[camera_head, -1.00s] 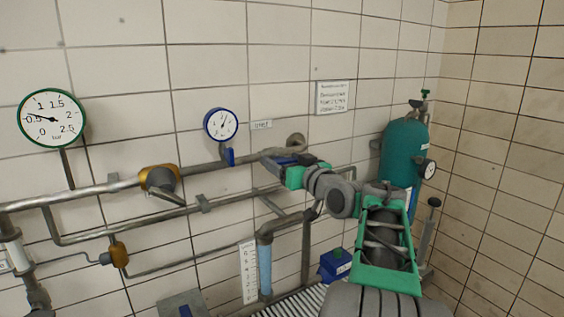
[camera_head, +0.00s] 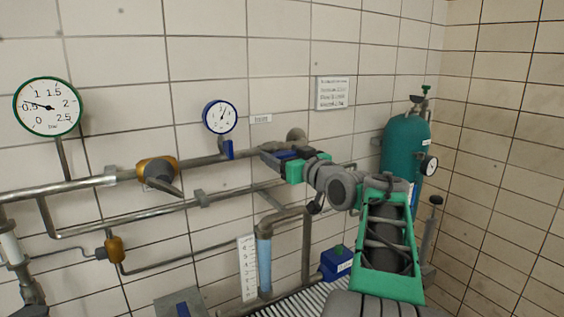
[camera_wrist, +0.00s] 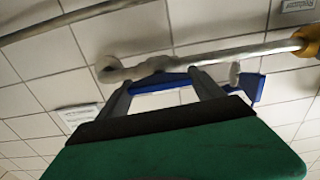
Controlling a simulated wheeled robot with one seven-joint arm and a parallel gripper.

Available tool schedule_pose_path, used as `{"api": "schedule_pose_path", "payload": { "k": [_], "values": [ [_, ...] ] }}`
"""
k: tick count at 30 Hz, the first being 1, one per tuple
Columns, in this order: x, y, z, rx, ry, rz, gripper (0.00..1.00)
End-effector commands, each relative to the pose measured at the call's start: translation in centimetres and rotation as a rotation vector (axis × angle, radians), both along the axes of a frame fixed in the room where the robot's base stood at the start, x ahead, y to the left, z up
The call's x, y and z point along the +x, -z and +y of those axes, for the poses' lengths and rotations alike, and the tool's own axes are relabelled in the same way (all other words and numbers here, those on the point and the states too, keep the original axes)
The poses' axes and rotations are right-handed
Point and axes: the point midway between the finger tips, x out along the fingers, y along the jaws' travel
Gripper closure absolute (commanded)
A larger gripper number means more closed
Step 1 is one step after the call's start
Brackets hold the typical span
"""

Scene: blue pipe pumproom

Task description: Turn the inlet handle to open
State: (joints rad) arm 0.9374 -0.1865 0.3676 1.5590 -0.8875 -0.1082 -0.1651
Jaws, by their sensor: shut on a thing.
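The blue inlet handle (camera_head: 286,154) is on the steel pipe near the wall flange, right of and below the small white label (camera_head: 261,118). My gripper (camera_head: 277,158) is at this handle and partly hides it. In the wrist view the blue handle (camera_wrist: 160,83) runs across between the two grey fingers of my gripper (camera_wrist: 160,88). The gripper is shut on it. The handle looks roughly in line with the pipe (camera_wrist: 235,53) in the wrist view, but its exact angle is hard to tell.
A blue-rimmed gauge (camera_head: 220,117) with a small blue valve (camera_head: 227,150) stands left of my gripper. A brass valve with a grey lever (camera_head: 160,174) is further left. A teal cylinder (camera_head: 404,150) stands right, near my arm. A blue box (camera_head: 336,263) sits below.

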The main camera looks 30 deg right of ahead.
Motion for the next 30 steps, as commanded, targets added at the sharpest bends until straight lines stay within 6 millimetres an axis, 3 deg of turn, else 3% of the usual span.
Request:
{"api": "schedule_pose_path", "payload": {
  "k": [3, 4, 11, 20, 30],
  "values": [
    [0.0, -0.1, 0.0, -0.001, 0.000, 0.001, 0.64],
    [0.0, -0.1, 0.0, -0.001, 0.000, 0.001, 0.23],
    [0.0, -0.1, 0.0, 0.000, 0.000, 0.001, 0.04],
    [-0.3, 0.0, -0.1, 0.000, 0.002, 0.000, 0.02],
    [-6.4, 0.1, 0.2, -0.002, 0.005, -0.001, 0.02]
  ]
}}
